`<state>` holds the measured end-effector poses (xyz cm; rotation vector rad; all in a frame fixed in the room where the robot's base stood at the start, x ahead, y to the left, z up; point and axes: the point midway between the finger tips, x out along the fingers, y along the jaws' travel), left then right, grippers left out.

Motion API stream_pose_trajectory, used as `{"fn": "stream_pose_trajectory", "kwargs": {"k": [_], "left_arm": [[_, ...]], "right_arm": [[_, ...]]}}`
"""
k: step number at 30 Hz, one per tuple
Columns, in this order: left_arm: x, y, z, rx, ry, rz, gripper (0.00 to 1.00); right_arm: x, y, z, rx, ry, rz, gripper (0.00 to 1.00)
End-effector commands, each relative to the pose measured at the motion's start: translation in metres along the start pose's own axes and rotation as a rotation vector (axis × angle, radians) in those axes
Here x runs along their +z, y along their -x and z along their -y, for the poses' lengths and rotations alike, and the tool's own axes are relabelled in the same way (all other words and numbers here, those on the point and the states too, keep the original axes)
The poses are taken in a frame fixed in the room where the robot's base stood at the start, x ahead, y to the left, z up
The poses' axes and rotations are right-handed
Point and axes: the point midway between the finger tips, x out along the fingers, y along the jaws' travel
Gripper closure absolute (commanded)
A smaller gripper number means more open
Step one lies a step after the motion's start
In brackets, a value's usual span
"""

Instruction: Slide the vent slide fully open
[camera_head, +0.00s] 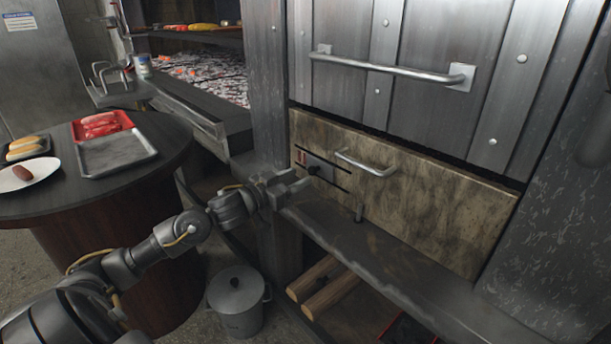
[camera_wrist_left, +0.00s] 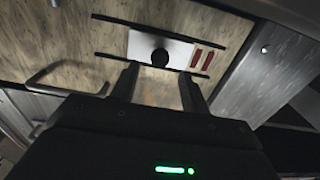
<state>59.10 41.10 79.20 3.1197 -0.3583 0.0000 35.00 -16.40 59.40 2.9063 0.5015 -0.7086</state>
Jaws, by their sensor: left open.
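The vent slide (camera_head: 322,170) is a small grey metal plate with a black knob, set between two dark rails on the tan stone-like panel (camera_head: 440,205). Red slots show beside the plate, on its left in the head view. In the left wrist view the slide (camera_wrist_left: 180,46) and its round black knob (camera_wrist_left: 160,56) lie just beyond the fingertips. My left gripper (camera_head: 298,184) is open and empty, in front of and slightly below the knob. It also shows in the left wrist view (camera_wrist_left: 159,78), its fingers spread either side of the knob, apparently not touching it. My right gripper is not in view.
A bar handle (camera_head: 365,163) sticks out of the panel beside the slide. A ledge (camera_head: 400,262) runs below, with logs (camera_head: 325,285) beneath. A larger handle (camera_head: 390,70) is on the door above. A lidded pot (camera_head: 237,300) and a round table (camera_head: 50,205) stand left.

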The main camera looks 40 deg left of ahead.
Motion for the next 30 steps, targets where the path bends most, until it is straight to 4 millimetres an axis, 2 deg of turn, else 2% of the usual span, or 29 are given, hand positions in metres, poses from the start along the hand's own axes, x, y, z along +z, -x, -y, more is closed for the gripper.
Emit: {"fn": "stream_pose_trajectory", "kwargs": {"k": [3,9,21,30], "left_arm": [[-0.001,-0.017,0.0,0.0,0.001,-0.003,0.54],[0.0,-0.034,0.0,0.001,-0.001,-0.001,0.54],[0.0,-0.039,-0.001,0.001,-0.001,0.001,0.54],[0.0,-0.038,0.0,0.001,-0.002,0.0,0.93]], "right_arm": [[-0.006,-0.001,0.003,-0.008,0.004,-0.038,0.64],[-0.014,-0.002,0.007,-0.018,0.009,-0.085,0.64],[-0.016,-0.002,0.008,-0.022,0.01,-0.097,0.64],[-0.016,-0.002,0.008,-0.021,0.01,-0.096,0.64]]}}
